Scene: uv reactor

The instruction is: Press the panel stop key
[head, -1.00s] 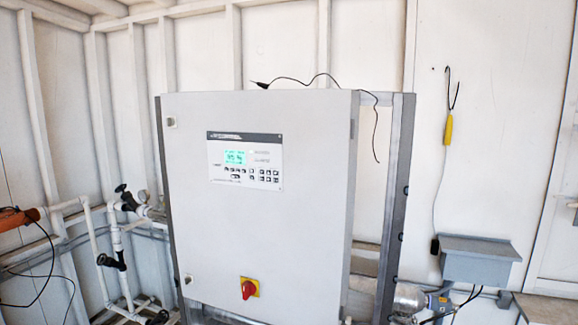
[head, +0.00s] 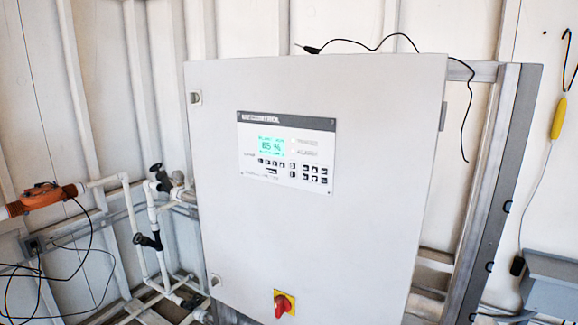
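The control panel (head: 246,172) is a light grey plate on the front of a tall white cabinet (head: 330,230). It has a lit green display (head: 271,148) and small dark keys (head: 308,173) in rows below and to the right of the display. The key labels are too small to read, so I cannot tell which is the stop key. A red rotary switch (head: 282,305) on a yellow plate sits low on the cabinet door. Neither of my grippers is in view.
White pipes with black valves (head: 147,240) and an orange device (head: 42,196) stand left of the cabinet. A metal frame post (head: 497,195) rises at its right. A grey box (head: 550,284) and a yellow-handled cable (head: 558,118) are at the far right. A black cable lies over the cabinet top.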

